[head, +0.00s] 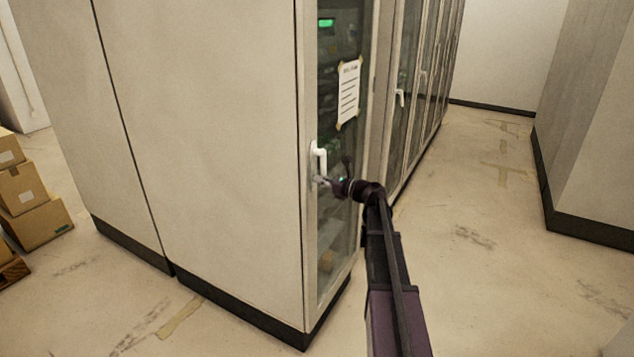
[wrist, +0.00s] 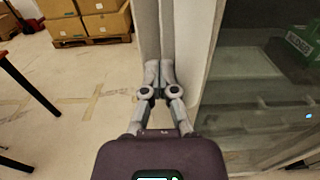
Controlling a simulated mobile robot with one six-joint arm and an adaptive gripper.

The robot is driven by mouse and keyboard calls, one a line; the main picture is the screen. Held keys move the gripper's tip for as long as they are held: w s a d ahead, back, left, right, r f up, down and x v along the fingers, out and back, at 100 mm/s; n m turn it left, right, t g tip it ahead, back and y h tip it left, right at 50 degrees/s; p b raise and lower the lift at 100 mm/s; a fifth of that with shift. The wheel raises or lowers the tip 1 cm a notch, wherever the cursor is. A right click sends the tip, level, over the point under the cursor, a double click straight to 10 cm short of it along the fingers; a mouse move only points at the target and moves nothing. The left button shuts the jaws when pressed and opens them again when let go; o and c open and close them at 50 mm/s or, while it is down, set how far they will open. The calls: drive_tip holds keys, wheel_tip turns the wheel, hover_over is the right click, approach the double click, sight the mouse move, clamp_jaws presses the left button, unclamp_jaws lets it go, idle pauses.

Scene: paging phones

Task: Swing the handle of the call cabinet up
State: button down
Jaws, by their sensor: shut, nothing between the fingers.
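The call cabinet (head: 240,130) is a tall beige cabinet with a glass door on its narrow right side. Its white handle (head: 321,160) is on the door's left frame in the head view, mounted at its top with the grip hanging down. My gripper (head: 320,181) is at the handle's lower end; whether it touches the handle is unclear. In the wrist view my gripper (wrist: 158,78) has its fingers together and holds nothing. A pale upright, the cabinet's edge or frame (wrist: 200,50), stands just beyond the fingertips. The handle cannot be clearly told apart there.
A paper notice (head: 348,92) is taped to the glass. More glass-doored cabinets (head: 425,70) continue behind. Cardboard boxes (head: 38,208) are stacked at the left, also showing in the wrist view (wrist: 85,20). A grey block (head: 600,120) stands at the right, with clear aisle floor (head: 480,220) between.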

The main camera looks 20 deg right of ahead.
sight(324, 174)
drive_tip(key=shift+d, duration=0.1)
drive_tip(key=shift+w+d+r, duration=0.1)
drive_tip(key=shift+w+d, duration=0.45)
drive_tip(key=shift+d, duration=0.05)
drive_tip(key=shift+w+d, duration=0.1)
drive_tip(key=shift+d, duration=0.05)
idle(0.4)
drive_tip(key=shift+w+d+r+p, duration=0.3)
drive_tip(key=shift+w+d+p, duration=0.1)
drive_tip(key=shift+d, duration=0.1)
drive_tip(key=shift+s+a+f, duration=0.1)
drive_tip(key=shift+f, duration=0.05)
drive_tip(key=shift+s+a+f+b, duration=0.55)
drive_tip(key=shift+a+f+b, duration=0.05)
drive_tip(key=shift+a+b, duration=0.15)
drive_tip(key=shift+s+d, duration=0.1)
drive_tip(key=shift+d, duration=0.05)
idle(0.4)
